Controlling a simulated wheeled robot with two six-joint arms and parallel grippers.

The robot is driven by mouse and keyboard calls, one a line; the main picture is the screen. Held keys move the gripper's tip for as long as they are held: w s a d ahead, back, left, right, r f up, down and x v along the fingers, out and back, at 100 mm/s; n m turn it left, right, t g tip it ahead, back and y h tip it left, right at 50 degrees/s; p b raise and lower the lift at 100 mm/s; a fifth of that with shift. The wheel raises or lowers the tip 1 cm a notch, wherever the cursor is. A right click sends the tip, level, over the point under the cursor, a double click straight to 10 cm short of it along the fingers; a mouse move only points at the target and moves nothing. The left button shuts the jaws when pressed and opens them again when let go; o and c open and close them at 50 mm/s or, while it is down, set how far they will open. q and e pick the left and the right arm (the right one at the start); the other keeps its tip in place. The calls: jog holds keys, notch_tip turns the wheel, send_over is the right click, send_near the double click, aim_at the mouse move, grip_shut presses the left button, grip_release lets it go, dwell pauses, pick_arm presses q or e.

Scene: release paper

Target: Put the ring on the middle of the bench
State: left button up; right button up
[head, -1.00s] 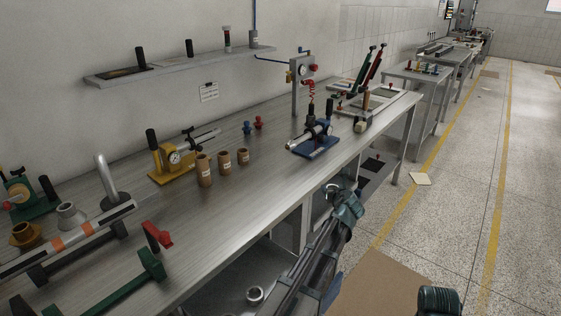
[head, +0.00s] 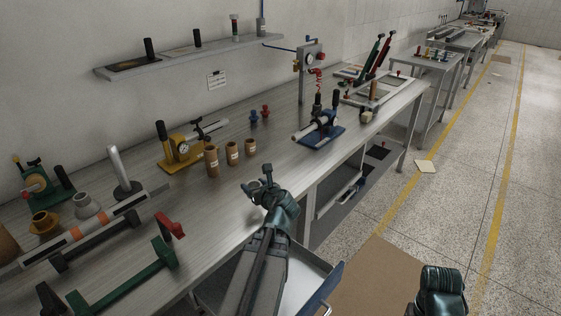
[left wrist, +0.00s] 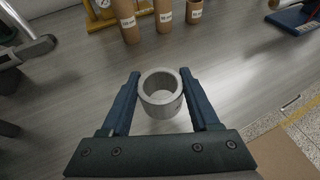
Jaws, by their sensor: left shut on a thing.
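The ring (left wrist: 161,108) is a short, light grey, thick-walled tube. In the left wrist view it sits between the two fingers of my left gripper (left wrist: 160,94), which is shut on it. Its open end faces the camera. In the head view my left gripper (head: 260,184) is over the front edge of the long grey bench (head: 205,200), with the ring small and partly hidden at its tips. The ring looks held above the bench top, though the exact gap is unclear. A dark teal part of my right arm shows at the bottom right; its gripper fingers are not visible.
Several brown cardboard tubes (head: 211,160) stand behind my left gripper. A yellow gauge device (head: 180,150) is left of them and a blue-based device (head: 320,128) to the right. A green handle bar (head: 125,277) lies front left. Bare bench top lies around the gripper.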

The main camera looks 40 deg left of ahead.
pick_arm(q)
jog(key=w+a, duration=0.1)
jog(key=w, duration=0.3)
jog(key=w+a+f, duration=0.1)
jog(key=w+a, duration=0.1)
jog(key=w, duration=0.2)
jog(key=w+a+b, duration=0.1)
jog(key=w, duration=0.4)
jog(key=shift+a+f, duration=0.15)
jog(key=shift+a, duration=0.25)
jog(key=shift+w, duration=0.15)
jog(key=shift+w+a, duration=0.15)
jog(key=shift+w, duration=0.2)
notch_tip(320, 180, down, 4)
jog(key=b, duration=0.3)
jog(key=shift+w+b, duration=0.15)
jog(key=shift+b, duration=0.25)
jog(key=o, duration=1.4)
jog(key=shift+c, duration=0.2)
